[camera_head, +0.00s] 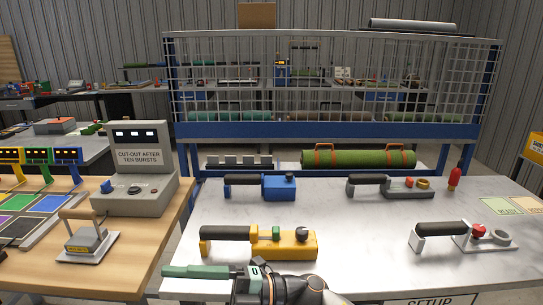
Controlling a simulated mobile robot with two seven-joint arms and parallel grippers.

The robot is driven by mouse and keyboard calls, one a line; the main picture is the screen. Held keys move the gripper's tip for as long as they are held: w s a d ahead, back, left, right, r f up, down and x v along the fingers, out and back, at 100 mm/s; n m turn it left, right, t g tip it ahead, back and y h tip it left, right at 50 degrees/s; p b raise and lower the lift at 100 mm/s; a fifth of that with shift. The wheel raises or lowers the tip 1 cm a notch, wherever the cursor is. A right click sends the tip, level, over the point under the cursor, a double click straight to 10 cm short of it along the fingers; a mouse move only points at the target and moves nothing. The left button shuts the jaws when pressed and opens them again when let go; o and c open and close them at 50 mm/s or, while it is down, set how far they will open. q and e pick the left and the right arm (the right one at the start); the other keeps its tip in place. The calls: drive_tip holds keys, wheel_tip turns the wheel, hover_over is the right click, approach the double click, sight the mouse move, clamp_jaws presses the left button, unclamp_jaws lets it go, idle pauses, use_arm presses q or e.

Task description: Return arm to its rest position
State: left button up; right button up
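One of my arms (290,288), seemingly the right, enters at the bottom centre. Its dark wrist is low over the front edge of the metal table. Its fingers are not clearly visible, so I cannot tell whether that gripper is open or shut. A green tool (200,271) lies just left of the wrist, its right part hidden; I cannot tell whether they touch. My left gripper is not in view. A yellow tool (290,244) with a black handle stands just behind the wrist. A blue tool (279,188) stands farther back.
On the right of the metal table (355,226) are a grey tool (408,191) and a white-based tool (482,241). A mesh rack (330,131) stands behind, with a green roll (358,159). A wooden bench (113,265) at left holds a grey control box (143,201).

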drive_tip(key=w+d+f+m+t+h, duration=0.1)
drive_tip(key=w+d+f+m+t, duration=0.25)
drive_tip(key=m+t, duration=0.5)
drive_tip(key=w+d+f+m+t+h, duration=0.1)
drive_tip(key=w+d+f+m+t, duration=0.3)
drive_tip(key=m+t, duration=0.45)
drive_tip(key=s+d+f+m+t+h, duration=0.2)
drive_tip(key=d+f+m+t+h, duration=0.1)
drive_tip(key=d+f+m+h, duration=0.7)
drive_tip(key=s+d+f+m+g+h, duration=0.3)
drive_tip(key=s+d+f, duration=0.35)
drive_tip(key=f, duration=0.25)
drive_tip(key=s+d+f+m+g+h, duration=0.2)
drive_tip(key=s+d+f+g, duration=0.25)
drive_tip(key=s+f, duration=0.45)
drive_tip(key=shift+m+t+h, duration=0.25)
drive_tip(key=shift+m+h, duration=0.05)
drive_tip(key=shift+m, duration=0.1)
drive_tip(key=shift+s+d+r+p, duration=0.3)
drive_tip(key=shift+r+p, duration=0.55)
drive_tip(key=shift+p, duration=0.4)
drive_tip(key=shift+s+d+r+p, duration=0.15)
drive_tip(key=shift+d+r+p, duration=0.25)
drive_tip(key=shift+r+p, duration=0.7)
drive_tip(key=shift+s+d+r+p, duration=0.3)
drive_tip(key=shift+r+p, duration=0.3)
drive_tip(key=shift+p, duration=0.85)
